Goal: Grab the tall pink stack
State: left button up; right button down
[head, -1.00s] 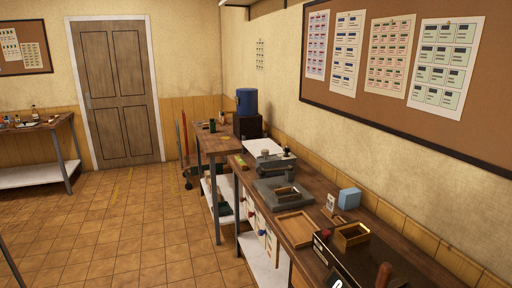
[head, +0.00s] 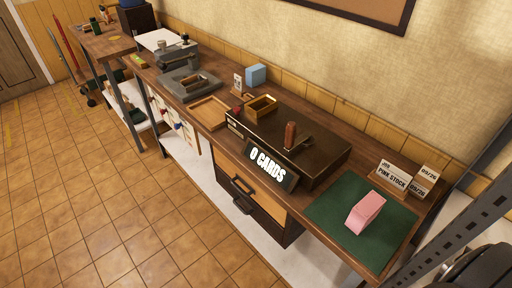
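The tall pink stack (head: 365,213) is a pink block on a green mat (head: 325,210) at the right end of the workbench. It appears to stand on the mat, clear of other things. A card reading "PINK STOCK" (head: 391,180) stands behind it, beside another card marked "09/26" (head: 424,181). Neither of my grippers can be made out in the head view, and nothing is touching the stack.
Left of the mat is a dark press box with a lever (head: 290,135) and a "0 CARDS" sign (head: 268,166). A brass tray (head: 262,107), wooden tray (head: 210,112) and blue block (head: 256,75) lie farther along. A metal post (head: 450,232) rises at the right. Floor on the left is clear.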

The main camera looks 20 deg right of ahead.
aim_at(364, 213)
jog(key=z, duration=1.75)
jog(key=j, duration=0.25)
jog(key=k+j+z, duration=0.15)
jog(key=j, duration=0.15)
